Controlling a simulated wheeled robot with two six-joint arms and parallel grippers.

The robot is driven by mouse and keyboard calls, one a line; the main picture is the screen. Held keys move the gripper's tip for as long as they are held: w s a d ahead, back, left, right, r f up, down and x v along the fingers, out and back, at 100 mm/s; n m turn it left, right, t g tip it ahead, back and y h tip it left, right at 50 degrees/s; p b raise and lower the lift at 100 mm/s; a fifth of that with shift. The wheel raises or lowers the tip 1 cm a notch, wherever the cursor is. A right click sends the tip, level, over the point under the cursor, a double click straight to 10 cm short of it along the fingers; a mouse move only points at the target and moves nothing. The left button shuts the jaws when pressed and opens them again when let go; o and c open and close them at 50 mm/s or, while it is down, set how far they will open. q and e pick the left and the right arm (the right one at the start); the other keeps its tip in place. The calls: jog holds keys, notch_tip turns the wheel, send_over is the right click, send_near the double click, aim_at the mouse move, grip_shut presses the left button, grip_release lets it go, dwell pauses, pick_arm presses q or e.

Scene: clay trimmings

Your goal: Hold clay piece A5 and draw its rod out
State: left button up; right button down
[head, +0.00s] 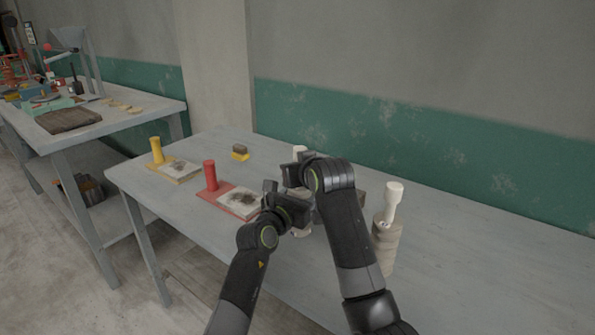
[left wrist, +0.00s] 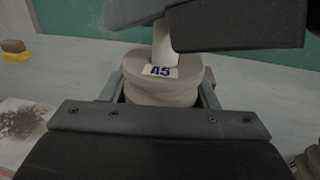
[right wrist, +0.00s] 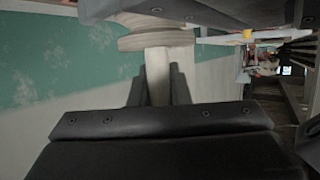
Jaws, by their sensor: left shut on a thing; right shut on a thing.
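Clay piece A5 (left wrist: 150,88) is a grey-beige stack of rounded layers with a white "A5" label, in the left wrist view. My left gripper (head: 291,206) is shut on it, one finger at each side. A pale rod (left wrist: 164,45) stands upright at the clay's top. My right gripper (head: 300,174) is shut on the rod above the clay; the rod (right wrist: 158,72) lies between its fingers in the right wrist view. The rod's lower end is not seen, so I cannot tell how deep it sits. In the head view my grippers hide most of the piece.
Another clay piece (head: 387,241) with a pale rod (head: 393,203) stands to the right, close to my right arm. A red post (head: 210,175), a yellow post (head: 156,150) and a yellow-brown block (head: 240,153) stand to the left. The table (head: 470,250) is clear at the right.

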aim_at(299, 146)
jog(key=shift+r, duration=0.5)
dwell(0.4)
jog(key=shift+r, duration=2.35)
pick_arm(q)
jog(key=o, duration=1.5)
